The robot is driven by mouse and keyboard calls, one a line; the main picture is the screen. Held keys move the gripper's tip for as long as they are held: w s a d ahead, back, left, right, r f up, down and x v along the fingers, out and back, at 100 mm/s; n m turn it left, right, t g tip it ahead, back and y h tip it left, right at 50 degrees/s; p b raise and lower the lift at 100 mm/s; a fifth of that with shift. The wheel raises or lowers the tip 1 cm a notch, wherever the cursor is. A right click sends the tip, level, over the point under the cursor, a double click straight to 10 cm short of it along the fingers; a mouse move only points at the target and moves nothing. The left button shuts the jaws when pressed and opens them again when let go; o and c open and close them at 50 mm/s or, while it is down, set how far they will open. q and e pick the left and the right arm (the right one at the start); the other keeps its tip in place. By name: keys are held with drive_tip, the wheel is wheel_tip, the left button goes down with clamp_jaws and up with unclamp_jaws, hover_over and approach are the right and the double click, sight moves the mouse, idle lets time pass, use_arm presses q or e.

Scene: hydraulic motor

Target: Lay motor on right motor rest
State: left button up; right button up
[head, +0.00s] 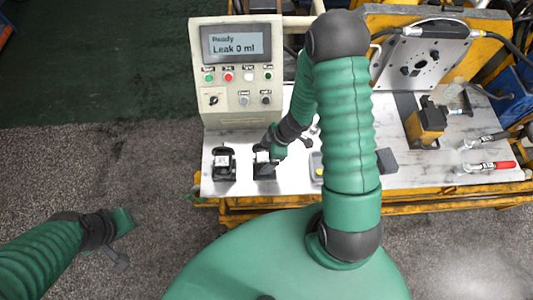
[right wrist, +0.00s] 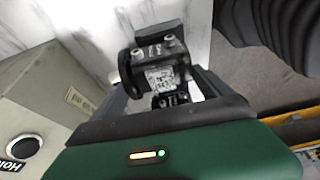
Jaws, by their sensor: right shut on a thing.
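The black motor (right wrist: 157,75), with a pale label and two bolt heads, is between the jaws of my right gripper (right wrist: 178,105). In the head view, my right gripper (head: 268,152) reaches down to the right of the two black rests, and the motor's pale label (head: 262,157) shows there. The right motor rest (head: 265,172) is directly under it. I cannot tell whether the motor touches it. A similar black unit with a pale patch (head: 223,162) stands at the left rest. My left gripper (head: 120,262) hangs over the floor at left, its jaws unclear.
A control panel (head: 238,75) reading "Ready, Leak 0 ml" stands behind the rests. The pale bench top (head: 440,172) carries a yellow-black block (head: 425,125), a grey port plate (head: 425,62) and red-handled tool (head: 490,166). My right arm hides the bench middle.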

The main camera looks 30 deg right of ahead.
drive_tip(key=shift+a+f, duration=0.2)
drive_tip(key=shift+f, duration=0.05)
drive_tip(key=shift+a+r, duration=0.1)
drive_tip(key=shift+s+r, duration=0.1)
drive_tip(key=shift+d, duration=0.3)
use_arm(q)
drive_tip(key=shift+a, duration=0.35)
drive_tip(key=shift+d+r+p, duration=0.1)
drive_tip(key=shift+d+p, duration=0.1)
drive_tip(key=shift+p, duration=0.1)
use_arm(e)
drive_tip(key=shift+f, duration=0.2)
